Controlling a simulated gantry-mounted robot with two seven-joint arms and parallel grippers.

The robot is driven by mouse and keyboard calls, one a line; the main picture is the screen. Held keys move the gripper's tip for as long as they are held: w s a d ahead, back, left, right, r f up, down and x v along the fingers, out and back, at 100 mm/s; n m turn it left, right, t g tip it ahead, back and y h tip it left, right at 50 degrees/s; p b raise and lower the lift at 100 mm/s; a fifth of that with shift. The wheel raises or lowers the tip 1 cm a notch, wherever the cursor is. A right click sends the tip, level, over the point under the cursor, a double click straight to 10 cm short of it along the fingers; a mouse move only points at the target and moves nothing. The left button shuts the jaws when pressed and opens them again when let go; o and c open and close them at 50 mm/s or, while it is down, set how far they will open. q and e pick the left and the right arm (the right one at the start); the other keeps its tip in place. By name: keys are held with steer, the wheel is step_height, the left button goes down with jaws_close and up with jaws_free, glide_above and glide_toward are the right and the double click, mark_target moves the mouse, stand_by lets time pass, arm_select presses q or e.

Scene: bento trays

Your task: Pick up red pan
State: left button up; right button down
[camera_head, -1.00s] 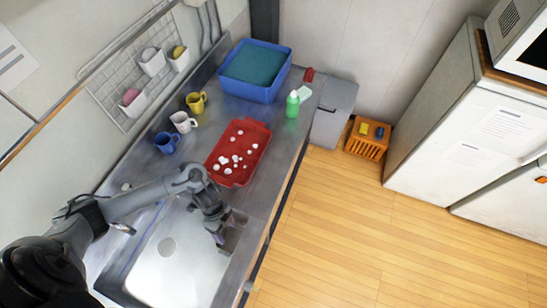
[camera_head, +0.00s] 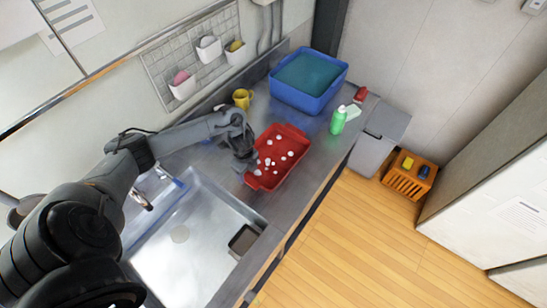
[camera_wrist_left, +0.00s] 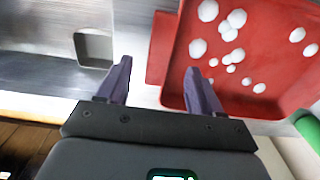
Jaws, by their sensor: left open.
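The red pan (camera_head: 289,141) lies on the steel counter beside the sink, with several white foam-like spots inside. It also shows in the wrist view (camera_wrist_left: 275,58), at the upper right. My left gripper (camera_head: 249,168) is over the pan's near left end. In the wrist view my open gripper (camera_wrist_left: 157,66) has one finger left of the pan's red end tab and the other in front of the pan's wall and floor. The jaws are empty, and I cannot tell their exact height above the pan. My right gripper is not in view.
The sink (camera_head: 205,245) is in front of the pan, with a small grey caddy (camera_head: 243,240). A yellow mug (camera_head: 242,98), blue basin (camera_head: 305,98) and green bottle (camera_head: 338,121) stand behind it. The counter's open edge is to the right.

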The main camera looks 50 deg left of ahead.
mark_target(249, 179)
arm_select(q)
steer(key=shift+f, duration=2.65)
jaws_close()
